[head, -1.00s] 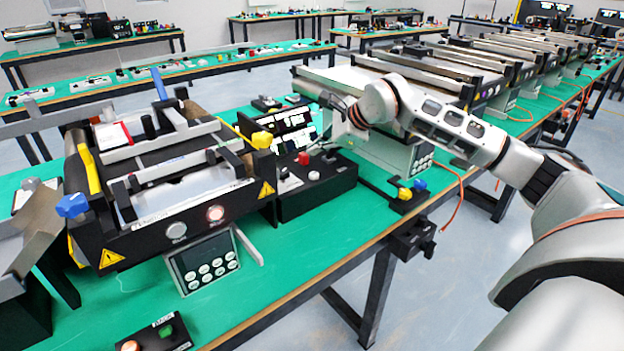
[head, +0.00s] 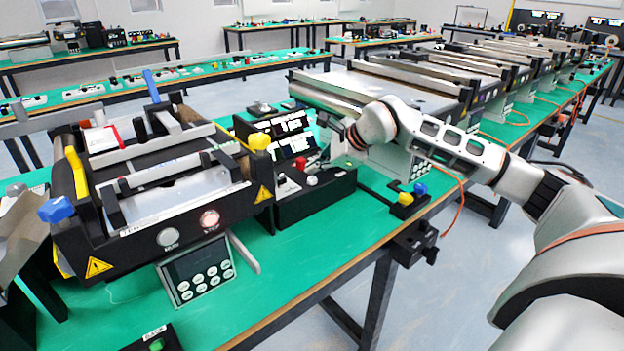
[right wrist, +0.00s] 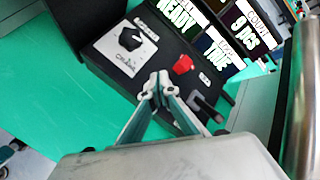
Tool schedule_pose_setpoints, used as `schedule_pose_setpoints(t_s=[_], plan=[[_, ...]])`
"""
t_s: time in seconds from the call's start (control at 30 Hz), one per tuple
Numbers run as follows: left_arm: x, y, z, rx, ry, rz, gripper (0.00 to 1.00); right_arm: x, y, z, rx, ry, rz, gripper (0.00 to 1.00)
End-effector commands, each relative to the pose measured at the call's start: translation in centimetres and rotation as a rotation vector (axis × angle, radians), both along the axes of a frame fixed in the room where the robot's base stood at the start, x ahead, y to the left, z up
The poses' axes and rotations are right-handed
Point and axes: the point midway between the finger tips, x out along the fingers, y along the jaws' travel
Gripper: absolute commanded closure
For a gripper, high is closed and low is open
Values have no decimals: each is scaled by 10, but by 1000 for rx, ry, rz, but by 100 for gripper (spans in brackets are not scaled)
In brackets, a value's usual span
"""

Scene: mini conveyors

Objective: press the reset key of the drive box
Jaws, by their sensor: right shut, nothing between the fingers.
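A grey drive box (head: 200,270) with a dark display and several round white keys hangs under the front of the near conveyor (head: 160,190). The key labels are too small to read, so I cannot tell which is reset. A similar keypad box (head: 420,160) is under the conveyor further right, partly behind my arm. My right gripper (head: 326,158) is shut and empty, above the back right of the black control box (head: 315,195). In the right wrist view its fingertips (right wrist: 160,78) meet in front of that control box. My left gripper is not in view.
The control box bears a red button (right wrist: 183,63), a selector knob (right wrist: 130,38) and lit displays (right wrist: 215,35). A yellow-and-blue button box (head: 405,203) stands to the right. Green tabletop (head: 290,265) is bare right of the drive box.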

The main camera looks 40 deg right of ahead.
Motion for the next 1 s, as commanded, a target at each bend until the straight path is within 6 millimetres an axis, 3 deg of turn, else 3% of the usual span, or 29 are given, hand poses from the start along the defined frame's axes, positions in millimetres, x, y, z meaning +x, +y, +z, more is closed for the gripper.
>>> schedule_pose_setpoints(t_s=[1.0], plan=[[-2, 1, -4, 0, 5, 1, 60, 0, 0, -8, 0, 1, 0, 100]])
